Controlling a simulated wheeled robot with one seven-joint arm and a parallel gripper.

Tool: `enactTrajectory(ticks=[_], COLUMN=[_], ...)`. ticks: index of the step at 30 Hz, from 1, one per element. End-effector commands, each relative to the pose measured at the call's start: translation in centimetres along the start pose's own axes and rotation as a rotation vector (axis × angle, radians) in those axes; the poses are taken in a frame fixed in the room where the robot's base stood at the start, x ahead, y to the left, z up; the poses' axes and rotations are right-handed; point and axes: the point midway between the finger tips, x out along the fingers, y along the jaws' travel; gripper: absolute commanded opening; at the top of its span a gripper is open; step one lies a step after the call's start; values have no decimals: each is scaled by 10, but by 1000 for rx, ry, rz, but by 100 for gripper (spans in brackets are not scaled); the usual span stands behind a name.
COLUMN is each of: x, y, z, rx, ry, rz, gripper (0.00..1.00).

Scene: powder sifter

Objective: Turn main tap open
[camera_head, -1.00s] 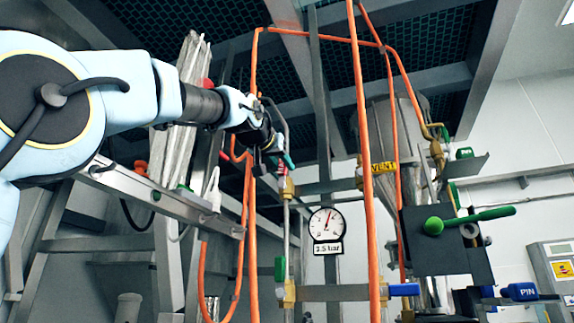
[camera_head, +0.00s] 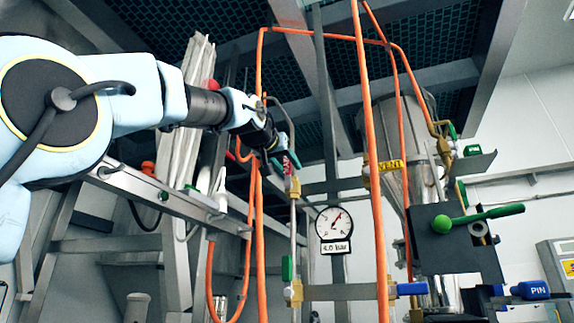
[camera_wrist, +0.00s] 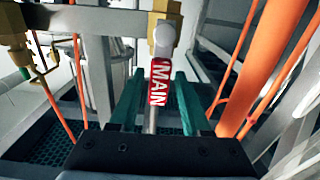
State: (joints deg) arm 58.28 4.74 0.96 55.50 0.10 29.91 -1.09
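The main tap's red handle, marked MAIN, (camera_wrist: 159,82) stands between my gripper's two green fingers in the wrist view. My gripper (camera_wrist: 158,76) is open around the handle, with a narrow gap on each side. In the head view my gripper (camera_head: 284,162) is at the upper end of the thin vertical pipe, and the red handle (camera_head: 291,186) shows just below it. A brass fitting (camera_wrist: 163,32) lies beyond the handle in the wrist view. The round gauge (camera_head: 334,223) reads 4.0 bar.
Orange hoses (camera_head: 374,170) run close to the right of the tap. A VENT tap (camera_head: 389,166), a green-handled lever (camera_head: 478,219) and a blue PIN handle (camera_head: 530,290) are farther right. A steel frame bar (camera_head: 165,195) runs below my arm.

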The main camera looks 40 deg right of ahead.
Motion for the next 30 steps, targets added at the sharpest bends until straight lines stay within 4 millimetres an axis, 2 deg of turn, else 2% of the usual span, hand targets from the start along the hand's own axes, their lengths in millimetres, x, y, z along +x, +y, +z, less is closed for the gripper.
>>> enactTrajectory(ticks=[2, 9, 13, 17, 24, 30], x=[0, -1, -9, -30, -78, -102], y=[0, 0, 0, 0, 0, 0], z=[0, -1, 0, 2, 2, 1], rx=[0, 1, 1, 1, 1, 0], ry=[1, 2, 5, 5, 5, 2], rz=[0, 0, 1, 0, -1, 0], gripper=[57, 57, 57, 57, 57, 57])
